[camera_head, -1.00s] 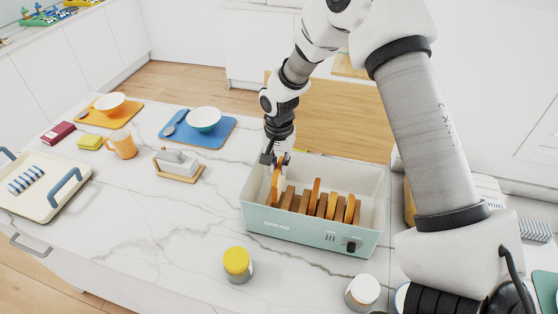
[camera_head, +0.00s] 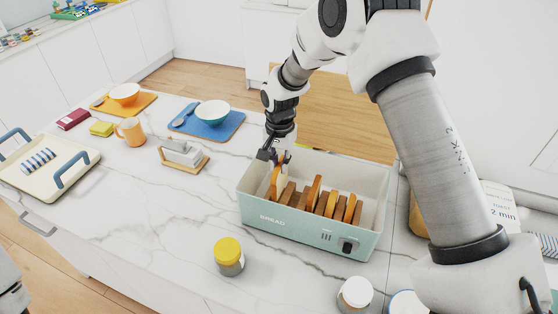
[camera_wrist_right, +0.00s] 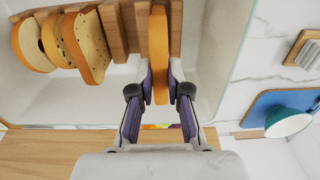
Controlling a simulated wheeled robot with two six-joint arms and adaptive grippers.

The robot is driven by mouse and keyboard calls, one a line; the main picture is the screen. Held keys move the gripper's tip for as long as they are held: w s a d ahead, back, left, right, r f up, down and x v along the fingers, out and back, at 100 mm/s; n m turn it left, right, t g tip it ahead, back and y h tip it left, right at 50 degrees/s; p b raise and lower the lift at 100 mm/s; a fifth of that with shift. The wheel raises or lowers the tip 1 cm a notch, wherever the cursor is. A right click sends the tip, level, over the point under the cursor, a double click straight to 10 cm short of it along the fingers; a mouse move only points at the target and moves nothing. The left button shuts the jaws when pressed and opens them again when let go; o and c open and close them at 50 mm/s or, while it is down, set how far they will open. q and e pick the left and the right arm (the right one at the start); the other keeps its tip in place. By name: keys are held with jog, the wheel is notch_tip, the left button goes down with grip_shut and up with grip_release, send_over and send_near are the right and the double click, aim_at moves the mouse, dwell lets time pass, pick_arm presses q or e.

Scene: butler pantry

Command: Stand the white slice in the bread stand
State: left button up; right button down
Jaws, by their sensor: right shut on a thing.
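The bread stand is a row of brown wooden dividers (camera_head: 304,200) inside a pale green box marked BREAD (camera_head: 262,212). The dividers also show in the right wrist view (camera_wrist_right: 112,32). My right gripper (camera_head: 277,160) is shut on a pale slice with an orange-brown crust (camera_head: 277,183), at the left end of the row. In the right wrist view the slice (camera_wrist_right: 159,40) is upright between the two fingers (camera_wrist_right: 160,88), its far part among the dividers. I cannot tell whether its lower edge rests on the stand. My left gripper is not in view.
Several other slices (camera_head: 330,204) stand in the right part of the row. A yellow-lidded jar (camera_head: 229,255) and a white-lidded jar (camera_head: 355,294) stand in front of the box. A napkin holder (camera_head: 183,155) is to the left. The counter's front middle is clear.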

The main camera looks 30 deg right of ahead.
jog(key=shift+s+d+f, duration=0.1)
jog(key=shift+s+f, duration=0.05)
jog(key=shift+f, duration=0.35)
jog(key=shift+w+a+f+b, duration=0.2)
jog(key=shift+f+b, duration=0.1)
jog(key=shift+f, duration=0.3)
jog(key=shift+w+a+f+b, duration=0.2)
jog(key=shift+f+b, duration=0.1)
jog(key=shift+f, duration=0.3)
jog(key=shift+s+d+f, duration=0.15)
jog(key=shift+s+d, duration=0.05)
jog(key=shift+d, duration=0.05)
jog(key=c, duration=1.1)
grip_release()
jog(key=shift+w+a, duration=0.1)
jog(key=shift+a, duration=0.05)
jog(key=shift+o, duration=0.2)
notch_tip(320, 180, up, 12)
jog(key=shift+f, duration=0.2)
jog(key=shift+r, duration=0.2)
